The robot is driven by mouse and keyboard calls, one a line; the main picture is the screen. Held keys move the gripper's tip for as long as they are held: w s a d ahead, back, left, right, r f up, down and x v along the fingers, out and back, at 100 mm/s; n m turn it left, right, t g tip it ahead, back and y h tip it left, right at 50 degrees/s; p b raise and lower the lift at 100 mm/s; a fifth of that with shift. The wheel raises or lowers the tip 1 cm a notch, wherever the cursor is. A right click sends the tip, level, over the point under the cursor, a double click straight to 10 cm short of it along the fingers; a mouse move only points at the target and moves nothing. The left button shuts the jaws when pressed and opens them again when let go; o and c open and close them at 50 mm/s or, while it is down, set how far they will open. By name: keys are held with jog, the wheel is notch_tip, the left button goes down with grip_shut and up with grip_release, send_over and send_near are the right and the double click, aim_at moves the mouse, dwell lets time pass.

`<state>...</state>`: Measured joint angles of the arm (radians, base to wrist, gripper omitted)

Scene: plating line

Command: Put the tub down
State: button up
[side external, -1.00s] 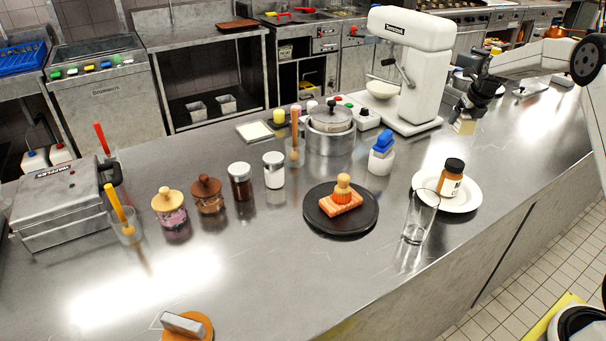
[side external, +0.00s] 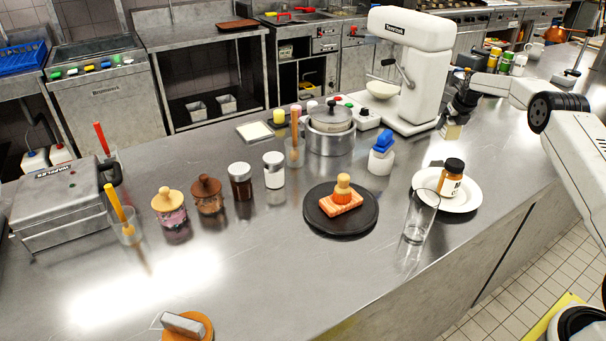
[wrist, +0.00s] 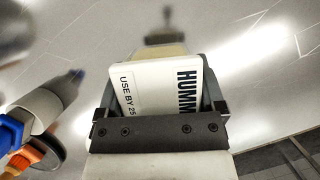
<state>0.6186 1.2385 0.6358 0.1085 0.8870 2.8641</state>
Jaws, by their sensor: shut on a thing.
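My gripper (side external: 456,113) is shut on a small pale tub (side external: 451,131), beside the base of the white mixer. In the wrist view the tub (wrist: 158,92) sits between the two dark fingers (wrist: 161,106). Its white face has the dark letters "HUMM" and a "USE BY" label, both turned sideways. Whether its underside touches the steel counter (side external: 500,130) or hangs just above it, I cannot tell.
The white stand mixer (side external: 408,62) is close on the left of the tub. A white plate (side external: 465,202) with an amber jar (side external: 450,182), a clear glass (side external: 419,218) and a blue-topped bottle (side external: 381,160) stand nearer the front. Bare counter lies right of the tub.

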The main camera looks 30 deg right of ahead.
aim_at(446, 133)
jog(key=shift+w+d+f, duration=0.3)
jog(key=shift+w+f, duration=0.2)
jog(key=shift+f, duration=0.1)
jog(key=shift+w+d+f, duration=0.1)
jog(key=shift+w+f, duration=0.05)
jog(key=shift+f, duration=1.55)
jog(key=shift+f, duration=0.1)
jog(key=shift+f, duration=0.1)
jog(key=o, duration=1.1)
jog(key=shift+o, duration=0.2)
jog(key=shift+r, duration=0.35)
